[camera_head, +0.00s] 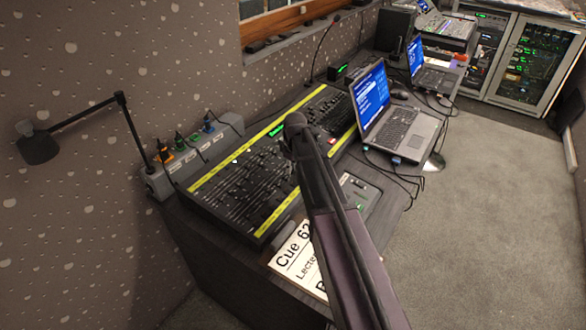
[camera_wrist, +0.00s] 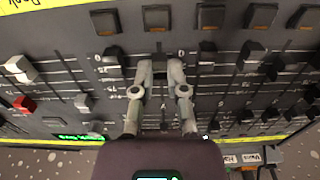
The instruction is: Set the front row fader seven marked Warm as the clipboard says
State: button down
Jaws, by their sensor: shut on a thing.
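The lighting desk (camera_head: 240,185) stands on the table along the wall, with rows of faders between yellow strips. In the wrist view my gripper (camera_wrist: 160,66) is over the desk's fader panel (camera_wrist: 60,50), its fingers closed together on a fader cap in line with a square button (camera_wrist: 157,18). The cap is mostly hidden between the fingertips, and I cannot read the Warm label.
Dark fader caps stand close on both sides, one to the left (camera_wrist: 112,62) and one to the right (camera_wrist: 207,53). A white cap (camera_wrist: 20,68) and a red cap (camera_wrist: 24,105) are farther left. An open laptop (camera_head: 385,110) stands right of the desk. Carpet (camera_head: 480,220) is clear.

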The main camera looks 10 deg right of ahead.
jog(key=shift+w+a, duration=0.75)
jog(key=shift+w, duration=0.05)
jog(key=c, duration=0.9)
grip_release()
jog(key=shift+r, duration=0.1)
jog(key=shift+r+p, duration=1.25)
jog(key=shift+p, duration=0.1)
jog(key=shift+f, duration=0.15)
